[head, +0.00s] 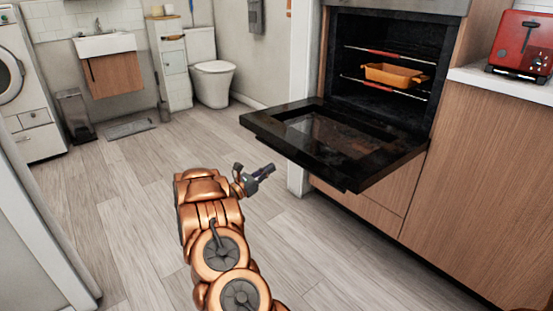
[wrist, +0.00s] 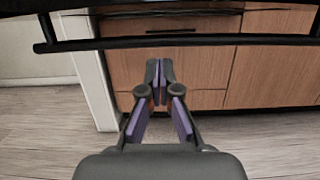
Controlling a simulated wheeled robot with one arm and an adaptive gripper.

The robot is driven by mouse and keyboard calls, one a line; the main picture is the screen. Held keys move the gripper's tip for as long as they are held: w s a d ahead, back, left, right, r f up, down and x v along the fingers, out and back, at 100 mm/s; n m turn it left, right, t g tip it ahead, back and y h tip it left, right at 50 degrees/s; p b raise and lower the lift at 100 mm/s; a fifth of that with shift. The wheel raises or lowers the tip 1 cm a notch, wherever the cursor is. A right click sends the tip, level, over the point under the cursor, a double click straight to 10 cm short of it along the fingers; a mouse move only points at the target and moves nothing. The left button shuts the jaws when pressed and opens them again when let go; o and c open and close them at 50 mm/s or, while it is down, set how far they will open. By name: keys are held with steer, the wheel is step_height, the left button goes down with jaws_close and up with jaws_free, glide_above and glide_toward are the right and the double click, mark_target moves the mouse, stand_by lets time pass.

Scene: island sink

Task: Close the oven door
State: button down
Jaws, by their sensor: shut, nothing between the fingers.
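The oven (head: 385,70) is built into a wood-fronted cabinet at the right of the head view. Its black door (head: 335,140) is folded down, open and roughly level. In the wrist view the door's edge and bar handle (wrist: 185,42) cross the top of the picture. My gripper (head: 271,168) is left of the door's front edge and appears apart from it. In the wrist view my gripper (wrist: 159,75) has its fingertips together, with nothing between them, below the handle in the picture.
An orange dish (head: 395,75) sits on a rack inside the oven. A red toaster (head: 522,45) stands on the white counter at right. Wooden drawers (head: 375,195) are below the door. A white wall edge (head: 298,95) stands beside the oven.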

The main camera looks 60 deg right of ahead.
steer(key=s+d+r+b, duration=0.1)
steer(key=d+r+b, duration=0.1)
steer(key=d+r, duration=0.1)
steer(key=shift+d+r, duration=0.3)
steer(key=shift+r, duration=0.6)
steer(key=shift+r, duration=0.15)
